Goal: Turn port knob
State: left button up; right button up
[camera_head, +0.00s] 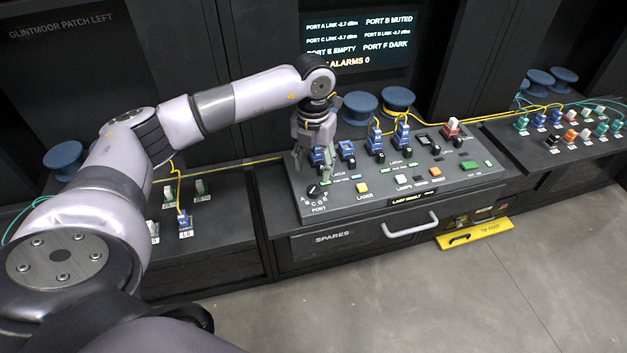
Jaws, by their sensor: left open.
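The port knob (313,190) is a small black dial at the left end of the grey console. Letters ring it and the word PORT is printed below it. My left gripper (308,168) is just above and behind the knob, fingers pointing down. It is open and looks apart from the knob. Its fingers stand close beside a blue connector (318,156) at the console's left end and partly cover it. My right gripper does not show.
The console (440,201) carries several blue connectors, yellow cables, coloured buttons and a red-and-white switch (451,127). A status screen (358,40) hangs behind. A panel of connectors (570,160) stands right.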

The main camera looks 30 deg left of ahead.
aim_at(314, 188)
pick_arm(q)
notch_tip(314, 188, down, 7)
jog(key=shift+f+p, duration=0.15)
jog(key=shift+p, duration=0.65)
jog(key=shift+c, duration=0.5)
grip_shut()
